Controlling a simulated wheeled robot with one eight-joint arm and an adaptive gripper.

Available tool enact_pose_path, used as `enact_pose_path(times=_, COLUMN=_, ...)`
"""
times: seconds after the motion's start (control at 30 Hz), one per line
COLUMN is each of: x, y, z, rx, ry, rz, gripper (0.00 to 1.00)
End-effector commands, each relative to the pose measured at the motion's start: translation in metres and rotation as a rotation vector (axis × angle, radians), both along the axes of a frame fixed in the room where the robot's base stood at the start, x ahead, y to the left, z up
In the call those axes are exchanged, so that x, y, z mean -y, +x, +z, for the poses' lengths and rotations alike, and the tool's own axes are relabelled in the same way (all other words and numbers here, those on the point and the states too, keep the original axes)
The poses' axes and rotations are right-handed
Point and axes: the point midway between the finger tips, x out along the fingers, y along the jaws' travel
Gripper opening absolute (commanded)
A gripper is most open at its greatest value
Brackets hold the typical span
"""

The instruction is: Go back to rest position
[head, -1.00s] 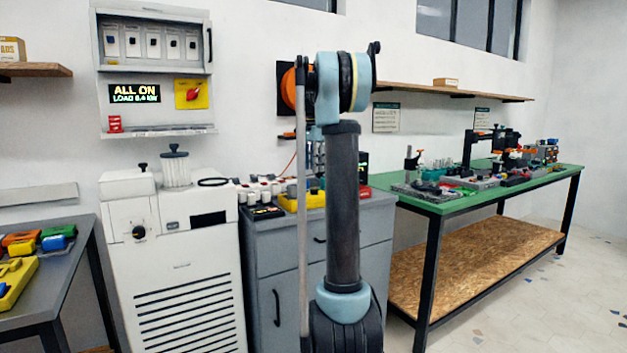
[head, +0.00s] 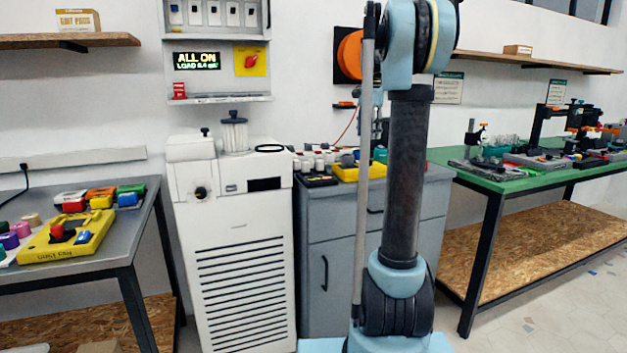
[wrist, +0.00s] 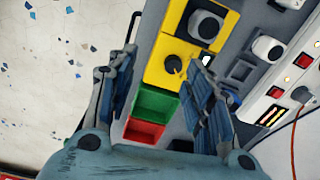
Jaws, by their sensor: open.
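My gripper (wrist: 158,82) is open in the wrist view, its two blue-grey fingers spread apart with nothing held between them. Whether a finger touches anything there cannot be told. In the head view my arm stands upright in front of the grey cabinet (head: 325,250); its gripper end is mostly hidden behind the arm. The yellow tray (head: 362,173) shows on the cabinet top.
A white machine (head: 235,230) stands left of the cabinet. A grey table (head: 130,235) with a yellow tray (head: 68,236) and coloured blocks is at the left. A green-topped bench (head: 505,183) with tools is at the right. Wall shelves (head: 545,63) hang above. Floor is open at the lower right.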

Motion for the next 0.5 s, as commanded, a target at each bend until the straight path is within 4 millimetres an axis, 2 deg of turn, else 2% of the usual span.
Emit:
enact_pose_path(times=0.03, x=-0.005, y=-0.017, z=-0.004, rx=0.006, ry=-0.001, rz=0.037, gripper=0.47)
enact_pose_path(times=0.27, x=-0.021, y=-0.083, z=-0.026, rx=0.031, ry=-0.011, rz=0.21, gripper=0.47)
enact_pose_path(times=0.5, x=-0.036, y=-0.151, z=-0.06, rx=0.056, ry=-0.024, rz=0.391, gripper=0.47)
